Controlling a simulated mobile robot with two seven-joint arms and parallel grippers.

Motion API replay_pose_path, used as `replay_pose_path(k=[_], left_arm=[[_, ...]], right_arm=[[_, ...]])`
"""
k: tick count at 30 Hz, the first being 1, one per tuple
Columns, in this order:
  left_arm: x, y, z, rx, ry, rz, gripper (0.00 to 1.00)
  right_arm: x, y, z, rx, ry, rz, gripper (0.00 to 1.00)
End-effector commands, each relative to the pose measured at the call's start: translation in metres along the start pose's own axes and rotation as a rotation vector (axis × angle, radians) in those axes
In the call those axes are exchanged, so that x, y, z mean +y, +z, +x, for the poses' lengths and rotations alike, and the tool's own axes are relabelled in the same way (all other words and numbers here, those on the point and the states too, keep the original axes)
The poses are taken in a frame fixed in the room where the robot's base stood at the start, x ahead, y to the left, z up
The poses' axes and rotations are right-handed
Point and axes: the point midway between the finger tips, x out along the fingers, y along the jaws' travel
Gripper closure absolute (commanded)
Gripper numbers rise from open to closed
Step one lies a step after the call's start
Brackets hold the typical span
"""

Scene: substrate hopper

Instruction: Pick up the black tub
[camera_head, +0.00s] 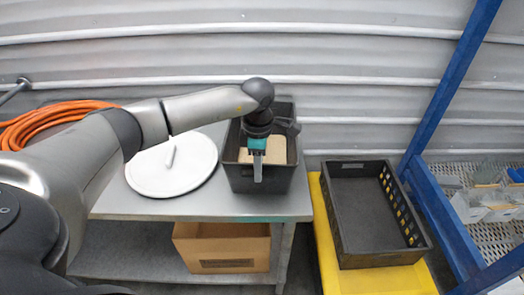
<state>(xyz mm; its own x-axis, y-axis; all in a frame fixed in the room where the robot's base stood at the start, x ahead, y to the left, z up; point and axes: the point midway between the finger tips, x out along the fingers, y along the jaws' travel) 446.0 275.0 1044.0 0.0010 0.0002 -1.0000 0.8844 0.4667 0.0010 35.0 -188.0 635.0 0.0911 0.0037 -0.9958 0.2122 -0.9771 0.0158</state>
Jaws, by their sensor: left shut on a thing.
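The black tub (238,182) is a deep dark box at the right end of the grey metal table, with a tan block or fill (276,150) inside it. My left arm reaches in from the left, over the table. My left gripper (258,178) points down at the tub's near wall and is shut on it, with a finger showing in front of the wall. Part of the tub's inside is hidden behind my wrist. I cannot tell whether the tub is clear of the table top. My right gripper is not in view.
A round white lid (160,177) with a handle lies left of the tub on the table (205,207). An orange hose (45,122) is coiled at the left. A cardboard box (222,250) sits below. A black crate (375,250) stands on a yellow base, beside a blue frame (438,205).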

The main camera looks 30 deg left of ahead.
Motion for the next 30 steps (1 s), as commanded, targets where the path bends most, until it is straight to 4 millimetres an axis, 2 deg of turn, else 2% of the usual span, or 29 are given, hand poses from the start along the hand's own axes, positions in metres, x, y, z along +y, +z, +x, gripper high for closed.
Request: replay_pose_path(k=[8,14,20,30], left_arm=[[0.002,0.001,-0.005,-0.003,0.005,-0.001,1.00],[0.002,0.001,-0.024,-0.006,0.008,0.001,1.00],[0.003,0.001,-0.066,-0.006,0.011,0.000,1.00],[0.002,0.001,-0.157,-0.007,0.010,0.000,1.00]], right_arm=[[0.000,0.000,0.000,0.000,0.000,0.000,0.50],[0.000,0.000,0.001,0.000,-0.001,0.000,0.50],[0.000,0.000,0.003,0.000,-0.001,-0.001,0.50],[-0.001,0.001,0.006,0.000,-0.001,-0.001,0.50]])
